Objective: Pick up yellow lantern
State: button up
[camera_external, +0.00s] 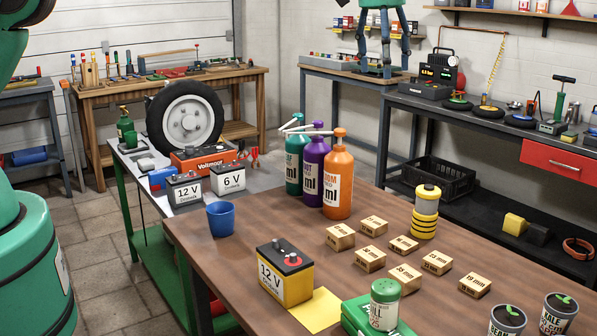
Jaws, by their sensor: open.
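The yellow lantern (425,212) stands upright on the brown table (300,235), right of the middle of the picture. It has a yellow cap, a grey middle and a yellow base with dark bands. My gripper (384,60) shows at the top of the picture, pointing down with its fingers spread. It is open and empty. It appears well above the lantern and a little to its left in the picture, apart from it. Its exact distance from the lantern cannot be told from this one view.
Orange (338,175), purple (313,172) and teal (293,160) pump bottles stand left of the lantern. Several wooden blocks (404,247) lie in front of it. A yellow battery (285,272), a green-lidded shaker (384,305) and two plant pots (507,320) stand nearer the front.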

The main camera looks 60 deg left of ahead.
jog(key=n+g, duration=0.1)
send_near(430, 186)
jog(key=shift+w+d+r, duration=0.1)
jog(key=shift+w, duration=0.2)
jog(key=shift+f+b, duration=0.8)
jog(key=shift+f, duration=3.5)
jog(key=shift+s+f+b, duration=0.1)
jog(key=shift+f+b, duration=0.25)
jog(key=shift+f, duration=0.95)
jog(key=shift+s+f+b, duration=0.15)
jog(key=shift+f+b, duration=0.15)
jog(key=shift+f, duration=1.05)
